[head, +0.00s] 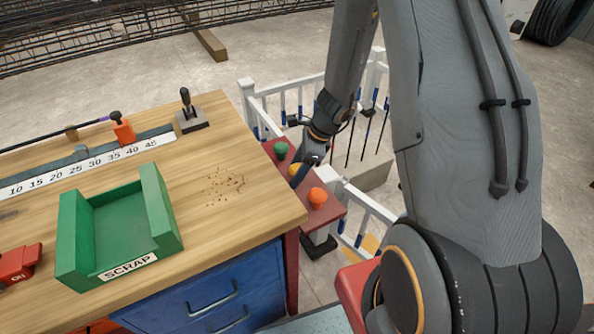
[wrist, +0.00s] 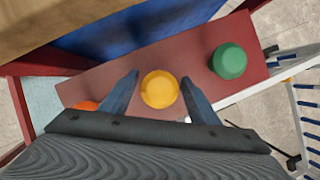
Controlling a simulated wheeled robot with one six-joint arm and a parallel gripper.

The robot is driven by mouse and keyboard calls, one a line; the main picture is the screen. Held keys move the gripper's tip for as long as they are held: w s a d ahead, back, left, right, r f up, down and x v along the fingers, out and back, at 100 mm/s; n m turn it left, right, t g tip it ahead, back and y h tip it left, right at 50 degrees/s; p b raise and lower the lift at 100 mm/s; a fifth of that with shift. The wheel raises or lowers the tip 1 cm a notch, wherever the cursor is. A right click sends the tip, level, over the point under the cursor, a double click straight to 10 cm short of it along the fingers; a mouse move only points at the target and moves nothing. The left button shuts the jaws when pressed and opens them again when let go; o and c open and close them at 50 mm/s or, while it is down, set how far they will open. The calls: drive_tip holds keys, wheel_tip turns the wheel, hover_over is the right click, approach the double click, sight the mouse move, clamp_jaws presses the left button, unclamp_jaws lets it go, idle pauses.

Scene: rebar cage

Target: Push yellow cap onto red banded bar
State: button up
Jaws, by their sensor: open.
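The yellow cap (wrist: 160,89) stands on a dark red shelf (wrist: 190,62) between a green cap (wrist: 229,60) and an orange cap (wrist: 86,106). My gripper (wrist: 158,82) is open, with one blue finger on each side of the yellow cap; I cannot tell whether they touch it. In the head view my gripper (head: 302,172) reaches down over the shelf and partly hides the yellow cap (head: 294,169). Several upright dark bars stand behind the white railing, some with blue bands; I cannot make out a red banded one.
The wooden bench (head: 240,140) carries a green scrap tray (head: 172,220), a ruler strip (head: 90,165) and a small lever (head: 187,110). A white railing (head: 372,204) runs close beside the shelf.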

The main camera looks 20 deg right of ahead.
drive_tip(key=shift+f, duration=0.1)
drive_tip(key=c, duration=1)
